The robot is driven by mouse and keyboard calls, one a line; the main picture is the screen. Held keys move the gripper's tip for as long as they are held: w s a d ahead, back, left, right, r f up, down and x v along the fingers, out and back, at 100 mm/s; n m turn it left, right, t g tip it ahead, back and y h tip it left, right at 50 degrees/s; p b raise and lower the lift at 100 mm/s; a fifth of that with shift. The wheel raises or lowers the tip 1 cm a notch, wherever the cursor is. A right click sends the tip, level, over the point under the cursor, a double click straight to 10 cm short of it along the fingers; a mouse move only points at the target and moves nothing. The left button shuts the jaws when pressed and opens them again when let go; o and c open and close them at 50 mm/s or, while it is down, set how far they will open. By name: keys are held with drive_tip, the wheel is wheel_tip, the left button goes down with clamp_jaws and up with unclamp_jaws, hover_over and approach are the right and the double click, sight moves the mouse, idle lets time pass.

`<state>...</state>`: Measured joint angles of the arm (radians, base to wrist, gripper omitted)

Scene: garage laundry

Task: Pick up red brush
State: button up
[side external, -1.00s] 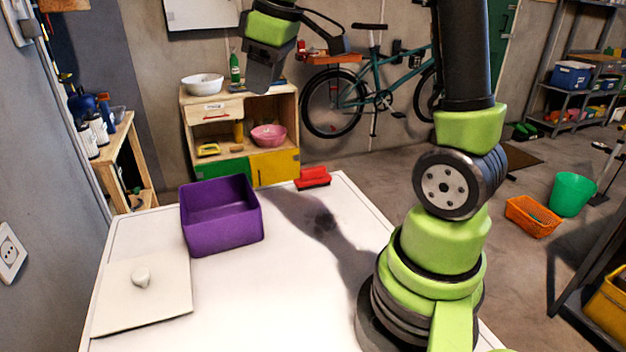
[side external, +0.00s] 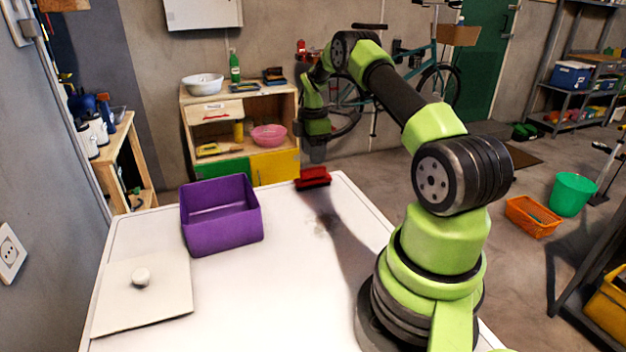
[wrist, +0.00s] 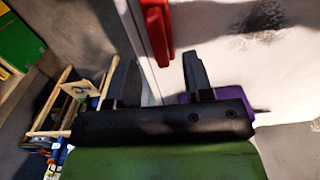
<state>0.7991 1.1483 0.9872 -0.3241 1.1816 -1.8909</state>
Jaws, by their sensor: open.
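The red brush (side external: 313,178) lies near the far edge of the white table, to the right of the purple box. In the wrist view the brush (wrist: 157,28) shows at the top centre, beyond the fingertips and roughly between their lines. My gripper (side external: 317,154) points down above the brush, apart from it. In the wrist view my gripper (wrist: 158,72) has its two fingers spread, with nothing between them.
The purple box (side external: 222,240) stands open on the white table (side external: 270,305). A pale lid with a knob (side external: 150,305) lies at the table's left. A wooden cabinet (side external: 265,105) stands behind. The middle of the table is clear.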

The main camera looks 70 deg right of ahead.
sight(313, 168)
wheel_tip(313, 168, down, 6)
drive_tip(key=shift+r, duration=0.15)
clamp_jaws()
